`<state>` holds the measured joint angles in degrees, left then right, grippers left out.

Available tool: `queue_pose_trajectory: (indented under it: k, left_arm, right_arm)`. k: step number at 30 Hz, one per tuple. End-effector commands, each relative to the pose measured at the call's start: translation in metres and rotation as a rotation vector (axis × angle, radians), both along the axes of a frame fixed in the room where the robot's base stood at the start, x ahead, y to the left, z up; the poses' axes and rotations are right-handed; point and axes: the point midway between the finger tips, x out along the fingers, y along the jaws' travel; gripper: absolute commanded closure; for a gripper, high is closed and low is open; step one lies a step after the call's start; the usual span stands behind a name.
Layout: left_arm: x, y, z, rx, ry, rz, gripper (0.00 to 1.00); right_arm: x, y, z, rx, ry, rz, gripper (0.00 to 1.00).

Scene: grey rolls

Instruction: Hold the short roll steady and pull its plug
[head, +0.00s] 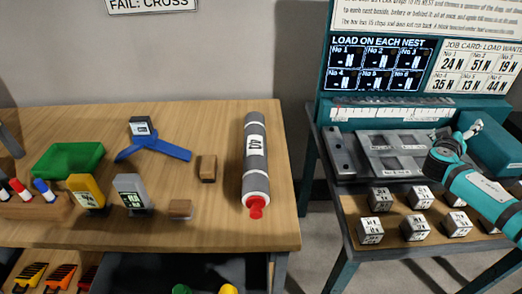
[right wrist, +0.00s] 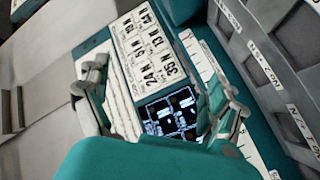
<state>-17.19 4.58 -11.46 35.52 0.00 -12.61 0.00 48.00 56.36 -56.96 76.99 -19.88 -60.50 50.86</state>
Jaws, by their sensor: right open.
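A grey roll (head: 256,160) with white bands and a white number label lies on the wooden table near its right edge. A red plug (head: 256,207) sits in its near end. I cannot tell whether this is the short roll; no second whole roll shows for comparison. My right gripper (head: 470,131) is over the teal bench, well to the right of the roll. In the right wrist view its fingers (right wrist: 160,106) are apart with nothing between them; the job card and dark display show beyond. My left gripper is not in view.
The wooden table (head: 225,225) also holds a green tray (head: 68,160), a blue stand (head: 152,150), yellow and grey labelled devices and small wooden blocks. The teal bench carries a grey nest plate (head: 392,150) and several labelled metal blocks (head: 415,228). A gap separates table and bench.

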Motion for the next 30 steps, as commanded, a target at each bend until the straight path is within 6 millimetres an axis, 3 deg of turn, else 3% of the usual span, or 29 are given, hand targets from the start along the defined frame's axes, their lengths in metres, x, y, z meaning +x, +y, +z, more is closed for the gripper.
queue_pose_trajectory:
  k: [1,6,13,17,24,30]
  left_arm:
    - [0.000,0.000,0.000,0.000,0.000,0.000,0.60]
    - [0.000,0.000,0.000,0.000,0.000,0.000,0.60]
    - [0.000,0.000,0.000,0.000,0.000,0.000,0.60]
    - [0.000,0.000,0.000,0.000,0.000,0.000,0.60]
    - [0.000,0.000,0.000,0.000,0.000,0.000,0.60]
    - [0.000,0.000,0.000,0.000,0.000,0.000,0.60]
  right_arm:
    - [0.015,0.034,0.004,0.055,-0.019,0.013,0.06]
    - [0.038,0.133,0.002,0.269,-0.016,0.014,0.06]
    - [0.037,0.268,-0.020,0.594,0.103,0.024,0.06]
    - [0.024,0.345,-0.026,0.757,0.210,0.050,0.06]
    - [-0.020,0.474,-0.019,0.999,0.451,0.136,0.06]
    - [-0.056,0.540,-0.005,1.107,0.615,0.208,0.06]
